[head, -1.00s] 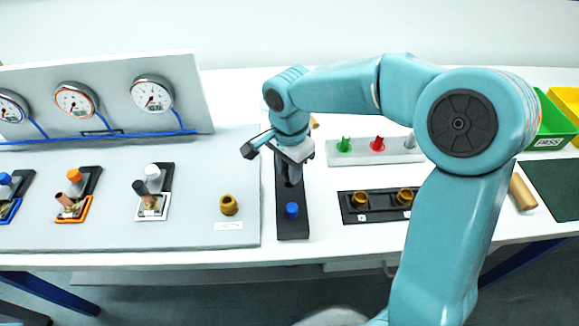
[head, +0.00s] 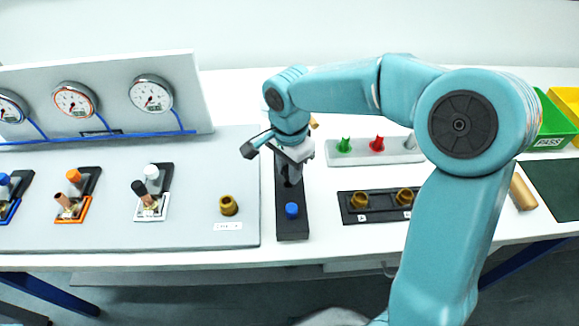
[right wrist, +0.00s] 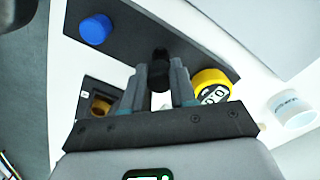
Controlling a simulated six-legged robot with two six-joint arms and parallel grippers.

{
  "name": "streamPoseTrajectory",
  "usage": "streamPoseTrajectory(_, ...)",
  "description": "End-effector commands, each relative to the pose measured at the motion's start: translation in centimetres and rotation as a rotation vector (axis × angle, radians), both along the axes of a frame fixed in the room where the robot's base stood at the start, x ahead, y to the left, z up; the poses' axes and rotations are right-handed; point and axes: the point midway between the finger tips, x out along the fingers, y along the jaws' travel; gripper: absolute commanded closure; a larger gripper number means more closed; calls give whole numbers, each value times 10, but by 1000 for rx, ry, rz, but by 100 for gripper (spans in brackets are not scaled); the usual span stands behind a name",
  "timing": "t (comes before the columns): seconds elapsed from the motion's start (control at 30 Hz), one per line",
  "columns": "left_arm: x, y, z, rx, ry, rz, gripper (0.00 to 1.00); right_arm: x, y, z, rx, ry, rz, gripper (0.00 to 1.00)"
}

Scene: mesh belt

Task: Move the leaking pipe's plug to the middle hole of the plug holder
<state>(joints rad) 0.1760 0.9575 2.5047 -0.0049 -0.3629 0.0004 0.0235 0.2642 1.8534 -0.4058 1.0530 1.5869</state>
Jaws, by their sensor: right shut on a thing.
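The plug holder (head: 293,228) is a long black strip on the white table, running front to back. A blue plug (head: 292,210) stands near its front end; both the holder (right wrist: 125,30) and blue plug (right wrist: 95,29) show in the right wrist view. My right gripper (head: 291,180) is over the middle of the holder, pointing down. In the right wrist view the gripper (right wrist: 158,85) is shut on a small black plug (right wrist: 158,77). A dark round spot, which looks like a hole, is just beside it. I cannot tell whether the plug is seated. My left gripper is out of view.
Left are blue, orange (head: 72,207) and white (head: 152,207) pipe stations beneath several gauges (head: 152,95). A brass fitting (head: 228,206) stands left of the holder. A black rack (head: 380,207) with brass fittings is right; a pale rack (head: 400,152) is behind it.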

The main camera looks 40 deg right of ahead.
Motion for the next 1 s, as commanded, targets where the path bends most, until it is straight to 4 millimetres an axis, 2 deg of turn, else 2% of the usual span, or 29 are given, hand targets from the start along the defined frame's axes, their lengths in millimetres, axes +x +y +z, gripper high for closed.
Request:
streamPoseTrajectory(0.37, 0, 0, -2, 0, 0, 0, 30, 0, 0, -1, 0, -1, 0, 100)
streamPoseTrajectory(1.0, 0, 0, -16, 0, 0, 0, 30, 0, 0, -17, 0, 0, 0, 100)
